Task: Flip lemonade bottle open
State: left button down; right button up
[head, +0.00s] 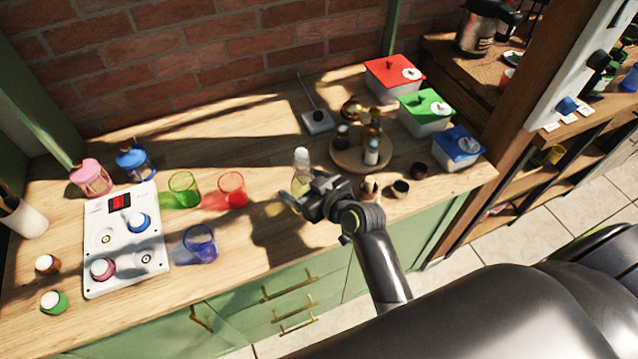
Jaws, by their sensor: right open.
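A clear bottle with a white top and pale yellow contents, which looks like the lemonade bottle (302,162), stands upright on the wooden counter. Its lower part is partly hidden by my right gripper (291,199). The right gripper is open at the near side of the bottle, low by its base. I cannot tell whether the fingers touch it. My left gripper is not in view.
Green (184,189), red (232,189) and blue (199,243) glasses stand left of the bottle. A white panel (127,272) lies farther left. A round wooden tray (345,160) with small bottles is close on the right. Lidded boxes, such as the green-lidded one (427,112), stand behind it.

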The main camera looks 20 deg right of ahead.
jog(key=b+v, duration=0.2)
jog(key=v, duration=1.5)
jog(key=shift+b, duration=0.35)
jog(key=shift+s+f, duration=0.1)
jog(key=shift+s, duration=0.05)
